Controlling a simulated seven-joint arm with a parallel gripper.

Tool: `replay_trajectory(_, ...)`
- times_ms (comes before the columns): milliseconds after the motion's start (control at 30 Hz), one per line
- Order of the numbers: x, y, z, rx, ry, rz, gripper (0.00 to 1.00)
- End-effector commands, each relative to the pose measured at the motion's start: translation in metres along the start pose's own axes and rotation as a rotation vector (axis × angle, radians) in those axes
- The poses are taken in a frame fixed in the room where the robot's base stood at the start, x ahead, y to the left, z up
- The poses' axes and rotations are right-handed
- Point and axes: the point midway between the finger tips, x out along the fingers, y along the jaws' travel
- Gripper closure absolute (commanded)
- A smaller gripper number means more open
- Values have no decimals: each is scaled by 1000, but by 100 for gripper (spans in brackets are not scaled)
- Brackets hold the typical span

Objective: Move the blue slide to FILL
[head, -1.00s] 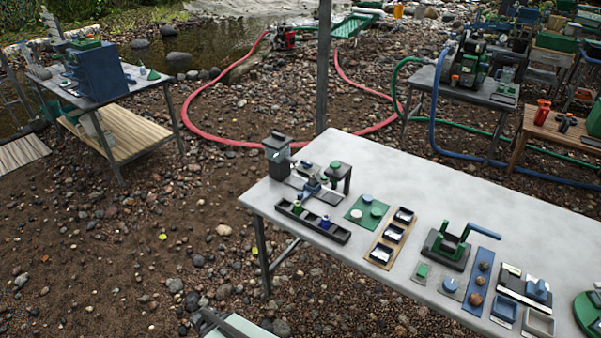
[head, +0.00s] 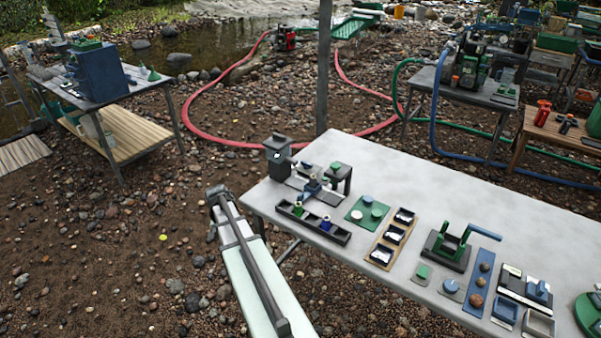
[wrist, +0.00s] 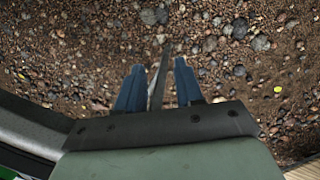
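A small blue part (head: 313,186), which looks like the blue slide, sits low in the grey hopper device (head: 279,158) at the table's left end. Its exact position and any FILL marking are too small to read. In the head view my arm is left of the table, apart from the device, and the fingers cannot be made out.
The grey table (head: 420,185) also holds a black rack (head: 313,222) with small bottles, a tan tray (head: 391,239) of black dishes, and a green press (head: 447,245). A grey upright post (head: 323,70) stands behind the table. Open ground lies to the left.

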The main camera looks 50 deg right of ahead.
Motion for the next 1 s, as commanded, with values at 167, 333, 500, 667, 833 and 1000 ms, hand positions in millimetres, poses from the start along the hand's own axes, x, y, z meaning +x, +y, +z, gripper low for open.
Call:
replay_trajectory(167, -59, 45, -57, 156, 39, -33, 64)
replay_trajectory(333, -103, 103, -92, 300, 49, -61, 64)
replay_trajectory(500, -136, 166, -114, 428, 47, -85, 64)
replay_trajectory(667, -163, 219, -126, 531, 43, -107, 64)
replay_trajectory(833, -179, 252, -131, 594, 41, -120, 64)
replay_trajectory(1000, -182, 263, -131, 614, 39, -123, 64)
